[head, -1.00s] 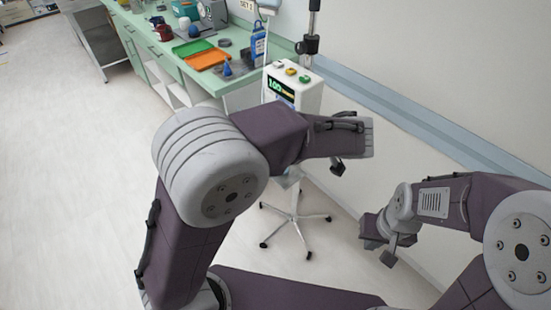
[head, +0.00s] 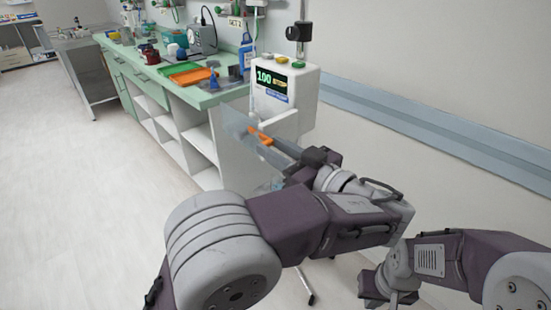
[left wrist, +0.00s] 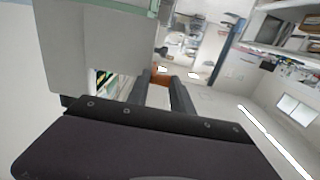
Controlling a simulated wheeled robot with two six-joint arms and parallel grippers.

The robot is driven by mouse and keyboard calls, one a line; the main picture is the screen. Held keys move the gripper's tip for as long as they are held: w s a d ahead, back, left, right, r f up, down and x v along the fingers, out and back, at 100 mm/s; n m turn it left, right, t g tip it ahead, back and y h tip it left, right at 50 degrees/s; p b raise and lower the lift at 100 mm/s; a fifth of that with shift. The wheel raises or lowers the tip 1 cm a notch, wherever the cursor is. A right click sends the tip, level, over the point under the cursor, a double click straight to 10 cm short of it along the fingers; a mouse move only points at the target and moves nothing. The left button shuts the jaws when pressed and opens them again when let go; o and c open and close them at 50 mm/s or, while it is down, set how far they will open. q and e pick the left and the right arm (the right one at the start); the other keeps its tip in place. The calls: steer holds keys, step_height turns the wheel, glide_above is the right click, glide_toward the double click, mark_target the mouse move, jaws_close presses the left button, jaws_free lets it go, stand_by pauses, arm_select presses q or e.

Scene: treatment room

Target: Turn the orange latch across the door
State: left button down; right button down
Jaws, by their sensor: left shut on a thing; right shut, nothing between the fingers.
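The orange latch (head: 259,136) is on the translucent door (head: 232,140) at the front of the white pump (head: 293,108). The door stands swung out to the left of the pump's body. My left gripper (head: 270,150) reaches in from the right and is shut on the latch. In the left wrist view an orange piece of the latch (left wrist: 160,74) shows between the ends of the two dark fingers (left wrist: 167,90). The latch's exact angle is hard to tell. My right gripper (head: 388,295) is shut and empty at the lower right, away from the pump.
A wall with a blue-grey rail (head: 430,128) is on the right. The floor at left is clear.

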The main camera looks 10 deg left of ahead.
arm_select(q)
steer(key=shift+s+a+f+y, duration=0.1)
steer(key=shift+f+y, duration=0.05)
steer(key=shift+y, duration=0.15)
steer(key=c, duration=1.5)
jaws_free()
steer(key=shift+c, duration=0.2)
steer(key=shift+o, duration=1.3)
steer(key=shift+s, duration=0.1)
